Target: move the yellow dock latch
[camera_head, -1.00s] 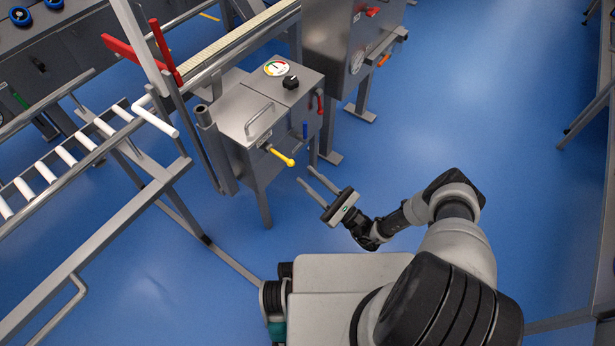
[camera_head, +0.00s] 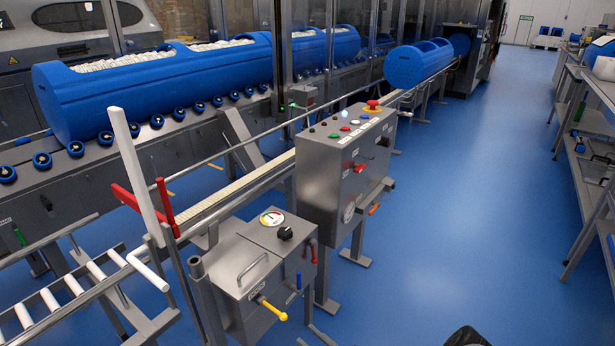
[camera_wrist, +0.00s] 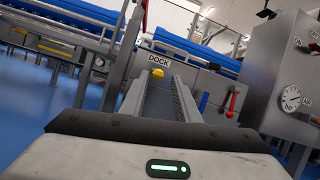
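The yellow dock latch (camera_head: 272,309) is a short rod with a round knob, sticking out from the front of a grey steel box (camera_head: 228,262). In the wrist view the yellow knob (camera_wrist: 157,72) shows end-on, just below a label reading DOCK. My gripper (camera_wrist: 160,82) is open, its two long fingers pointing at the box face. The knob appears between the fingertips in the picture, and nothing is held. I cannot tell how far the tips are from it. The gripper is outside the head view.
A blue handle (camera_head: 299,281) and a red handle (camera_head: 313,249) sit right of the latch. A taller control cabinet (camera_head: 325,180) stands behind. A roller rack (camera_head: 75,285) with a white post (camera_head: 136,175) is at left. Blue floor (camera_head: 480,200) is open at right.

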